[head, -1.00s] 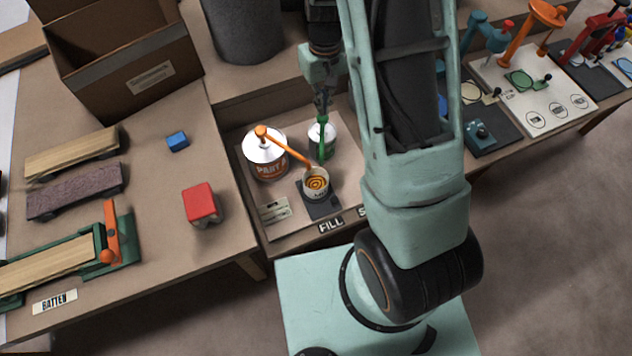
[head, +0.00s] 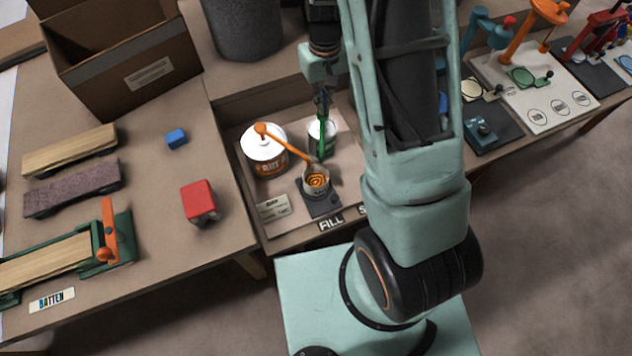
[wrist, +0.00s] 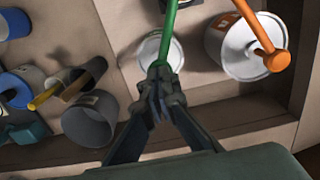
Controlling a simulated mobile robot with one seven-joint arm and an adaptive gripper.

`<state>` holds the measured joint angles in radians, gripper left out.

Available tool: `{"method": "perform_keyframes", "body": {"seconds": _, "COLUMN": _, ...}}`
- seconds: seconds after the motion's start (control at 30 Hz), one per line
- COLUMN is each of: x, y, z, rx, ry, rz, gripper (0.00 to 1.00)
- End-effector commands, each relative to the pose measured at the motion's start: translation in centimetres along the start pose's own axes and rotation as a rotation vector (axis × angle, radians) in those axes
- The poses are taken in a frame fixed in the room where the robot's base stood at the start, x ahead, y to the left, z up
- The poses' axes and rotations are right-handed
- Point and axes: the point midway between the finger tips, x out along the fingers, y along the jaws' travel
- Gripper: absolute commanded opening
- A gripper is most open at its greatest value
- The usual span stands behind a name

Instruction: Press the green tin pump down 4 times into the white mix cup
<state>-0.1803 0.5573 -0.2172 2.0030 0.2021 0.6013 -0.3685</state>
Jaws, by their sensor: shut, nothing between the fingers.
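The green pump (head: 322,139) stands on a small white tin (head: 331,133) in the recessed fill tray. Its green spout also shows in the wrist view (wrist: 171,22), above the white lid (wrist: 149,48). My gripper (head: 323,113) is over the green pump's head, fingers shut and empty. In the wrist view the fingertips (wrist: 158,74) overlap the near end of the pump; I cannot tell whether they touch. The spout ends near the cup are partly hard to separate.
A larger paint tin (head: 265,165) with an orange pump (head: 262,129) stands left of the green pump, its spout reaching towards the cup. My arm covers the tray's right side. A red block (head: 199,202) and a blue block (head: 176,138) lie on the left bench.

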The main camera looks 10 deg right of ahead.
Motion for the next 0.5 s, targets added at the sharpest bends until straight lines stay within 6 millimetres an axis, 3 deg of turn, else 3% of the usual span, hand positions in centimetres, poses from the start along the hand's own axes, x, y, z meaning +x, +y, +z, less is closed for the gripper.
{"method": "perform_keyframes", "body": {"seconds": 0.5, "x": 2.0, "y": 0.0, "z": 0.0, "rx": -0.001, "ry": -0.001, "rz": 0.0, "gripper": 0.0}}
